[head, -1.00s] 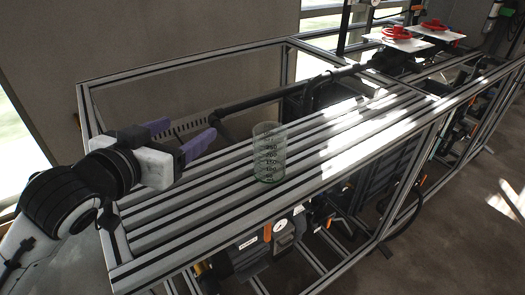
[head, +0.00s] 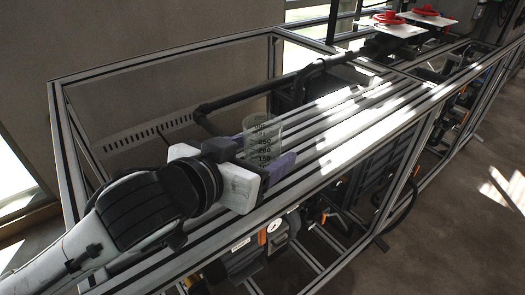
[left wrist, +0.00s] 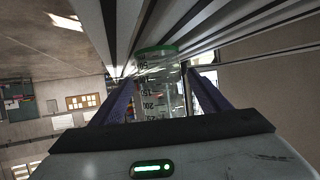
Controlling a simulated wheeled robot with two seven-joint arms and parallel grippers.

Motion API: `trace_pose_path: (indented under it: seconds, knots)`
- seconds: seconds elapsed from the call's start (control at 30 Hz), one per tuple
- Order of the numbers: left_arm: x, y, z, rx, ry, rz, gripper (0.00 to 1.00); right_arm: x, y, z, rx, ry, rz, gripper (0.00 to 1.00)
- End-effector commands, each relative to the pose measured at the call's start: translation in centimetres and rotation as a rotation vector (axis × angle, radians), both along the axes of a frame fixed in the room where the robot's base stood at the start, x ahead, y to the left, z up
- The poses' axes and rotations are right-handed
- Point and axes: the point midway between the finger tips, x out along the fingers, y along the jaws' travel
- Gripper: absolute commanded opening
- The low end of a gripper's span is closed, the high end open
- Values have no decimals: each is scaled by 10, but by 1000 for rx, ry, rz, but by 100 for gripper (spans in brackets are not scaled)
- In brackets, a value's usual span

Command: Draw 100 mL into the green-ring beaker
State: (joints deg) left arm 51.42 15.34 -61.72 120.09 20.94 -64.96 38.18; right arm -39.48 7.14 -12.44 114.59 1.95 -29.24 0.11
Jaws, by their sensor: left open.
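The clear beaker (head: 264,130) with dark volume marks stands upright on the slatted top of the frame. In the left wrist view the beaker (left wrist: 158,82) appears upside down, with a green ring at its end near the slats. I see no clear liquid in it. My left gripper (head: 266,153) has purple fingers, one on each side of the beaker's lower part. In the left wrist view the gripper (left wrist: 160,100) is open, with the beaker between the fingers. My right gripper is out of view.
The slatted top (head: 345,130) is bare to the right of the beaker. A dark pipe (head: 235,102) runs behind it. Red handwheels (head: 388,17) on white plates (head: 390,29) stand at the far end. A gauge (head: 273,225) sits below the frame.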

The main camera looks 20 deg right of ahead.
Motion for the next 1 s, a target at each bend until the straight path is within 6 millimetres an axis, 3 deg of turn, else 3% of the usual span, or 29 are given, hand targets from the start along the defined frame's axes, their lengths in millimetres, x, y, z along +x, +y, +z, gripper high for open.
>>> trace_pose_path:
  seconds: [0.37,0.63,0.87,1.0]
  knots:
    - [9,-10,-6,1,-1,0,70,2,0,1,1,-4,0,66]
    - [9,-9,-6,1,-1,0,25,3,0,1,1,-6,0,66]
    - [9,-9,-4,0,-1,0,25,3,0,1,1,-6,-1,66]
    - [9,-10,11,-2,-5,-1,25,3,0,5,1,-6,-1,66]
